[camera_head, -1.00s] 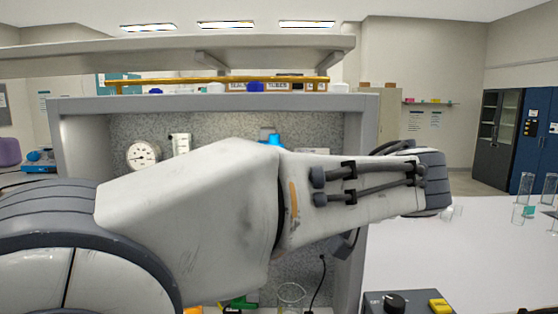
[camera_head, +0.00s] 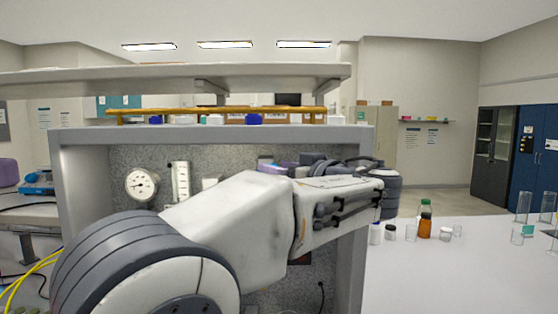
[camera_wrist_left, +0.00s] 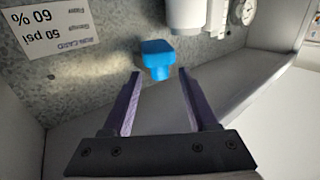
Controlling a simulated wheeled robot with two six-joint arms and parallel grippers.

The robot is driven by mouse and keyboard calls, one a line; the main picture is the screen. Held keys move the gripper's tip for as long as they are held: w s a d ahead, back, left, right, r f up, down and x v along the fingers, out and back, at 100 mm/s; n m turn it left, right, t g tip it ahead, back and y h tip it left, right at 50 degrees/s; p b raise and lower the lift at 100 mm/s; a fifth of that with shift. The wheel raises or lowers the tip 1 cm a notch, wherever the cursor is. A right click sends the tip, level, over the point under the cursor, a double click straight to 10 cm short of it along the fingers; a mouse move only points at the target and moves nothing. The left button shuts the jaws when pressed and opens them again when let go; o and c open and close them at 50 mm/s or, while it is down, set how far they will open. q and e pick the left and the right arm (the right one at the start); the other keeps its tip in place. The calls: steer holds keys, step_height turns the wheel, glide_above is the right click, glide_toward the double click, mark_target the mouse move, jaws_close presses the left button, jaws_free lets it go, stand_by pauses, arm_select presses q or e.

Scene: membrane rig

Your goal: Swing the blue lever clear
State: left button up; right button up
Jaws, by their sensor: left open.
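The blue lever (camera_wrist_left: 157,58) shows in the left wrist view as a bright blue block against the speckled back panel. In the head view it is mostly hidden by my left gripper (camera_head: 275,167). In the left wrist view my left gripper (camera_wrist_left: 159,76) is open, with its two purple fingers on either side of the line to the lever. The lever appears just beyond the fingertips, and nothing shows between the fingers. I cannot tell whether a finger touches it. My right gripper is in neither view.
A white cylinder (camera_wrist_left: 187,14) stands close to the lever. A run card (camera_wrist_left: 52,30) and a round gauge (camera_head: 141,185) are on the panel. The grey frame's side wall (camera_head: 351,260) bounds the bay. Bottles, including an amber one (camera_head: 425,226), stand on the right bench.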

arm_select(q)
steer(key=shift+w+a, duration=0.15)
steer(key=shift+w, duration=0.05)
jaws_close()
steer(key=shift+w+d+r+n+g+y+p, duration=0.15)
steer(key=shift+w+d+n+g+y+p, duration=0.15)
steer(key=shift+d+n+g+y+p, duration=0.25)
steer(key=shift+w+d+r+n+g+y+p, duration=0.1)
steer(key=shift+w+n+g+y+p, duration=0.1)
steer(key=shift+n+g+y+p, duration=0.55)
steer(key=shift+g+y+p, duration=0.3)
steer(key=shift+y, duration=0.1)
